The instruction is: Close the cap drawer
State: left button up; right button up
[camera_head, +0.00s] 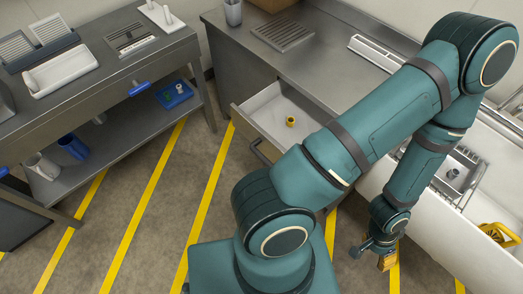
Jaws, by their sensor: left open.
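The cap drawer (262,103) is pulled out from the grey steel counter, left of centre. It has a white inside and a dark handle (259,153) on its front. A small yellow cap (291,121) stands on the drawer floor. My left arm crosses the view and hides the drawer's right part. My left gripper (373,249) points down at the lower right, away from the drawer handle, and is open. A small yellowish piece shows beside it; I cannot tell what it is. My right gripper is not in view.
The counter top (330,58) holds a slotted grate (283,34) and a grey cup (233,12). A steel cart (110,75) with trays stands at the left. A white basin (440,235) with a rack and a yellow item is at the right. Yellow-striped floor lies between.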

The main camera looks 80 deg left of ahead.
aim_at(262, 119)
jog(key=k+j+u, duration=0.1)
jog(key=u, duration=0.3)
jog(key=k+j+u, duration=0.2)
jog(key=u, duration=1.45)
